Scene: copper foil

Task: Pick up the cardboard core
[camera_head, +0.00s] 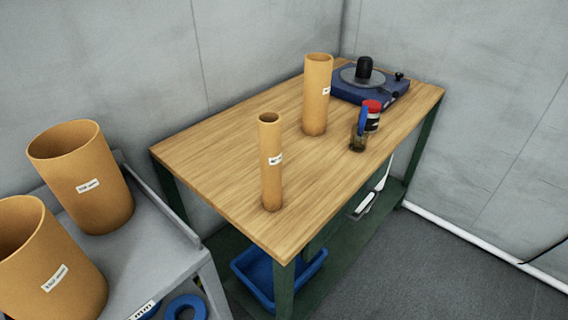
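Several orange-brown cardboard cores stand upright, each with a white label. A slim core (271,165) stands near the front of the wooden table (215,160). A thicker, taller core (317,98) stands behind it to the right on the same table. Two wide cores, one at the left edge (45,265) and one behind it (90,180), stand on a grey cart at the left. The labels are too small to read surely, and which core the task means I cannot tell. Neither of my grippers is in view.
The grey cart (150,255) stands close to the table's left side, with a blue ring (185,307) below. A blue turntable device (370,86), a red-topped container (373,112) and a small dark jar (357,138) occupy the table's right end. A blue bin (256,274) sits underneath. Grey floor is open at right.

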